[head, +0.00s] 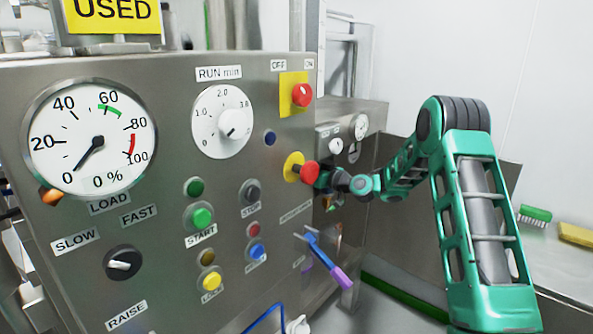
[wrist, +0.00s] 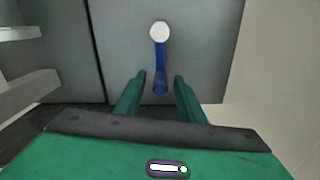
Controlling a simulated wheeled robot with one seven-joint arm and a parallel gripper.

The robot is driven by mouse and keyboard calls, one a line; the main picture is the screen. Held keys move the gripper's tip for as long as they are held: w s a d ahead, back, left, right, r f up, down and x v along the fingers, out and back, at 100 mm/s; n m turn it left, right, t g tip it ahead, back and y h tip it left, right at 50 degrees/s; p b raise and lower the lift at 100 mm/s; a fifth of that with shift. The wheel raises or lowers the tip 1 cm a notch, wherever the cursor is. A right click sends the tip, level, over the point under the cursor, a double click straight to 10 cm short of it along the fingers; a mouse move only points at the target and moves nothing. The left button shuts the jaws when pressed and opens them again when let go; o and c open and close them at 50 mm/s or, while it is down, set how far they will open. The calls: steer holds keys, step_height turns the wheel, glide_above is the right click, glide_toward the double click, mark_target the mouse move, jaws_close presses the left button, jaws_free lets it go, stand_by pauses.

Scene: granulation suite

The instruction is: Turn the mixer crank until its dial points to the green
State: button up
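The large round dial (head: 91,138) on the steel panel has a green band near 60 and a red band near 100. Its needle points close to 0, outside the green. A crank (head: 324,260) with a blue arm and purple handle is on the panel's lower right. In the wrist view a blue lever (wrist: 160,62) with a white round end stands against a grey face; I cannot tell if it is the same crank. My gripper (wrist: 160,76) is open, with one finger on each side of the lever's lower end. Contact is not clear.
Red stop knobs (head: 302,95) and several push buttons (head: 201,217) crowd the panel. A smaller round dial (head: 360,127) is on a box behind, too small to read. My green arm reaches in from the right. A green brush (head: 535,214) lies at the far right.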

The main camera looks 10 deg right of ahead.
steer(key=shift+w+a, duration=0.2)
steer(key=shift+w, duration=0.1)
steer(key=shift+c, duration=0.6)
jaws_close()
steer(key=shift+a, duration=0.2)
